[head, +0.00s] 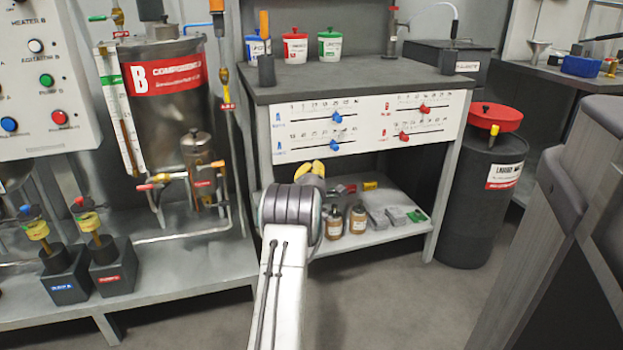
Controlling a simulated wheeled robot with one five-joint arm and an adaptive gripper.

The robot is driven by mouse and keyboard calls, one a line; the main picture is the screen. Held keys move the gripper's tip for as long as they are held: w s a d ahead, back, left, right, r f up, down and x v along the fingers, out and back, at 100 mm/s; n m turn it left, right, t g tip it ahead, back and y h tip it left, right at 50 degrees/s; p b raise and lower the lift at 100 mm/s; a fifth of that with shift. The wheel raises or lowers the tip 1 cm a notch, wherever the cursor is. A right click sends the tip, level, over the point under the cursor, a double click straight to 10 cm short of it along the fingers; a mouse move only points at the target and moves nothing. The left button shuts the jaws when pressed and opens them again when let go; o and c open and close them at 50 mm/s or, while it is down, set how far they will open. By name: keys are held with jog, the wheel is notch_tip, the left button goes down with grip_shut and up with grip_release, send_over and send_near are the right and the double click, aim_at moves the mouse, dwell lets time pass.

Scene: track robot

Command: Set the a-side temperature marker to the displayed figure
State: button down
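A white panel (368,124) on the front of the grey bench carries several slider scales. On its left half are two blue markers: an upper one (337,117) and a lower one (335,145), both right of the middle of their scales. The small labels are too blurred to tell which one is temperature. No readable displayed figure shows. My gripper (312,169), with yellow fingertips, is below the lower blue marker in the picture, apart from it as seen here. My grey wrist hides most of it, so its opening is unclear.
Red markers (424,109) and (404,136) sit on the panel's right half. Bottles (335,222) and small boxes stand on the shelf below. A black drum (480,215) stands right of the bench, and a steel tank (165,115) stands left. Open floor (385,290) lies in front.

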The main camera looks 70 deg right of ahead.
jog(key=shift+p+v, duration=0.6)
jog(key=shift+v, duration=2.3)
